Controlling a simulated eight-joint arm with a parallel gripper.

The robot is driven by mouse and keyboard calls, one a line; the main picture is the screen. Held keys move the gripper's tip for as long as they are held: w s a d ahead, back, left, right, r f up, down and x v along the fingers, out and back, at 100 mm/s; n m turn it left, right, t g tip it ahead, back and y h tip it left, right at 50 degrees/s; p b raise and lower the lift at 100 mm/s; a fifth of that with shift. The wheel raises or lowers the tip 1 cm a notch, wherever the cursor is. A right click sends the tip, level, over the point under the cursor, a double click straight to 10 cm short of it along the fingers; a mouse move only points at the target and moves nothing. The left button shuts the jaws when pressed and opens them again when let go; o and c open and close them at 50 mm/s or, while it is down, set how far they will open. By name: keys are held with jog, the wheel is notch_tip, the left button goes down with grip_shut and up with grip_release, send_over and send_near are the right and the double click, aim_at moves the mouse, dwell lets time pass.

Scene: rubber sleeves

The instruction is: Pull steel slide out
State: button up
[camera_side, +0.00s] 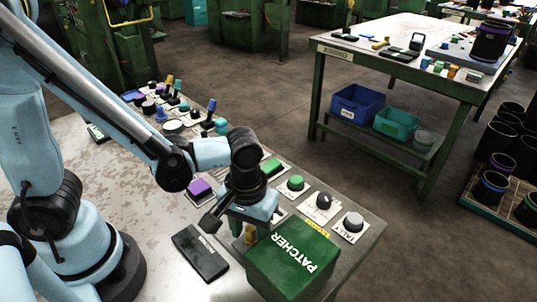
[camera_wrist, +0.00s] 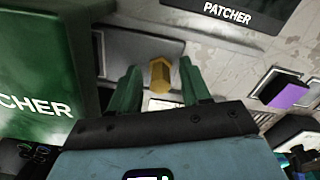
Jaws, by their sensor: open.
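In the wrist view, a yellow faceted knob (camera_wrist: 161,77) stands between the two green fingers of my gripper (camera_wrist: 160,88). The fingers are open, one on each side of it, with a visible gap. A grey metal strip or slot (camera_wrist: 128,46), which may be the steel slide, lies just beyond the knob; I cannot tell how the two join. In the side view, my gripper (camera_side: 249,222) points down low over the bench beside the green PATCHER box (camera_side: 295,262). The yellow knob (camera_side: 250,235) shows partly below it, and the slide is hidden there.
The green box wall (camera_wrist: 38,70) stands close on the left in the wrist view. A dark PATCHER plate (camera_side: 201,253) lies on the bench (camera_side: 130,170). Purple (camera_side: 199,188), green (camera_side: 296,183) and grey (camera_side: 353,221) buttons sit nearby.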

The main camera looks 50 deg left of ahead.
grip_shut()
dwell(0.3)
jog(key=a, duration=1)
jog(key=shift+a, duration=0.3)
grip_release()
jog(key=shift+d+r, duration=0.1)
notch_tip(320, 180, up, 12)
dwell(0.7)
